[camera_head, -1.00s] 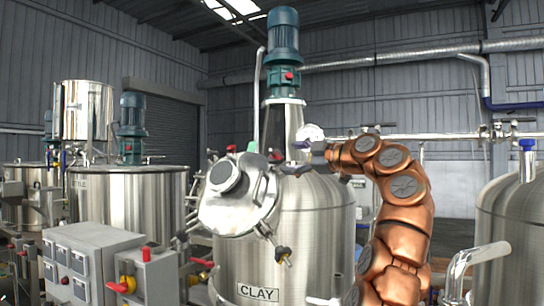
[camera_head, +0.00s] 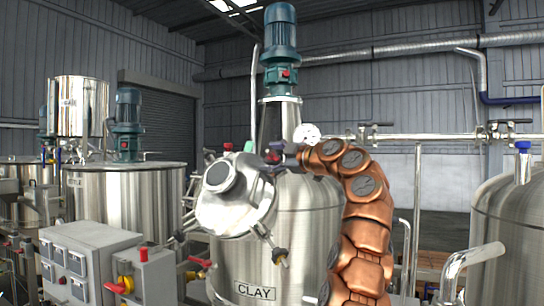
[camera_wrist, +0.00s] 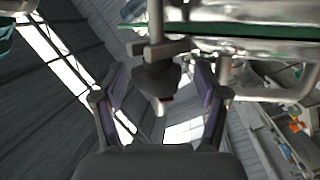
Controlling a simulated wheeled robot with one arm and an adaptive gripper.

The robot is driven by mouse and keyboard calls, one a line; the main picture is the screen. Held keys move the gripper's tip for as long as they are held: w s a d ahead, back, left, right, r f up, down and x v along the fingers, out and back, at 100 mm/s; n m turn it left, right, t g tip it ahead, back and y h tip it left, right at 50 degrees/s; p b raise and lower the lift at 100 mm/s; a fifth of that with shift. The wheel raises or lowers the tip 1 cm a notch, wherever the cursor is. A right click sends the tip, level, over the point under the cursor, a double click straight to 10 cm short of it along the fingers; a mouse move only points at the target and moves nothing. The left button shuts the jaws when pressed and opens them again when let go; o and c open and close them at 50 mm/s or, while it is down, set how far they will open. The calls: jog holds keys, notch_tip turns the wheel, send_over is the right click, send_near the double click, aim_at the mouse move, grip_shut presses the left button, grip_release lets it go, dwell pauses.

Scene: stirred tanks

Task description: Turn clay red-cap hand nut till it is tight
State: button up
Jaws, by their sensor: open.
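The clay tank (camera_head: 312,230) stands in the middle of the head view, marked CLAY, with its round manway lid (camera_head: 240,205) swung up at its front left. My gripper (camera_head: 276,153) is at the tank's top, small and partly hidden beside the lid. In the wrist view my gripper (camera_wrist: 160,92) is open, with a purple pad on each side. A dark hand nut (camera_wrist: 158,78) with a bit of red cap at its end shows between the fingers. Neither finger visibly touches it. In the head view a red spot shows near my gripper, too small to tell apart.
Other hand nuts hang on the lid's rim, one at its lower right (camera_head: 280,256). A blue-green motor (camera_head: 281,45) rises behind my gripper. A grey control box (camera_head: 90,255) is at the front left. Another steel tank (camera_head: 505,235) stands at the right.

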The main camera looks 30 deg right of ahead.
jog(key=shift+c, duration=0.4)
jog(key=c, duration=1.1)
